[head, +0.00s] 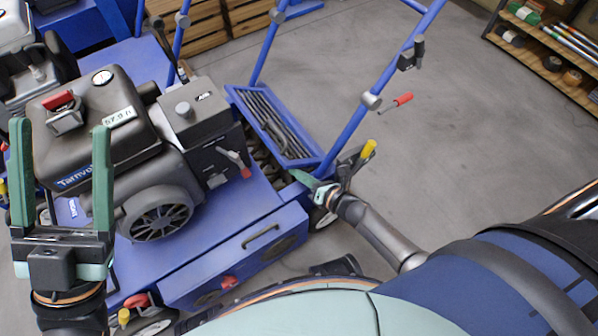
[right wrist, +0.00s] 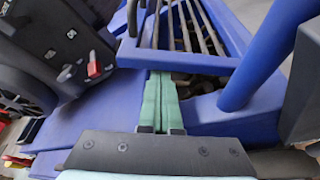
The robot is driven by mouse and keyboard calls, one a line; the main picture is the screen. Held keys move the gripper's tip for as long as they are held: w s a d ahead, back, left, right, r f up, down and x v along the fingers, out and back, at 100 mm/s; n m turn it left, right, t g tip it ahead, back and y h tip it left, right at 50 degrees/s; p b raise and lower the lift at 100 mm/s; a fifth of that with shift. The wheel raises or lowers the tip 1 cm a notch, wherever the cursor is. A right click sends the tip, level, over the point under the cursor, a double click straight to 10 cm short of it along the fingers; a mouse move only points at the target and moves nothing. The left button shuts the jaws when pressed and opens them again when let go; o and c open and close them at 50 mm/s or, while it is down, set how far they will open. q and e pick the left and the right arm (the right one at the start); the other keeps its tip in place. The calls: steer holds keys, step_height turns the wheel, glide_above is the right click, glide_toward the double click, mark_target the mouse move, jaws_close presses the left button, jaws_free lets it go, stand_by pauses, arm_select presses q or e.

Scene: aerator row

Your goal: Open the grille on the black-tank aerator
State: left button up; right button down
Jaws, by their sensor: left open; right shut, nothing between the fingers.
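The black-tank aerator has a dark tank (head: 95,125) on a blue deck. Its grille (head: 239,100), a blue frame with dark bars, sits right of the engine. The grille looks tilted up, with dark tines (head: 257,152) showing below its left edge. My right gripper (head: 301,177) is shut and empty at the grille's near corner. In the right wrist view its green fingers (right wrist: 160,98) reach the grille's near frame edge (right wrist: 185,62); I cannot tell whether they touch it. My left gripper (head: 60,135) is open and empty, raised in front of the tank.
Blue handle bars (head: 345,130) rise close beside the grille, with a red-handled lever (head: 403,100). A drawer-like blue front (head: 235,262) with a handle faces me. Another machine (head: 35,75) stands behind at left. Wooden crates (head: 195,25) and a shelf (head: 560,55) stand farther back. Floor at right is clear.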

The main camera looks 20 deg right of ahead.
steer(key=shift+r, duration=0.1)
arm_select(q)
steer(key=shift+r, duration=0.1)
arm_select(e)
steer(key=shift+d+r+m, duration=0.2)
steer(key=shift+r+m, duration=0.05)
steer(key=shift+m, duration=0.05)
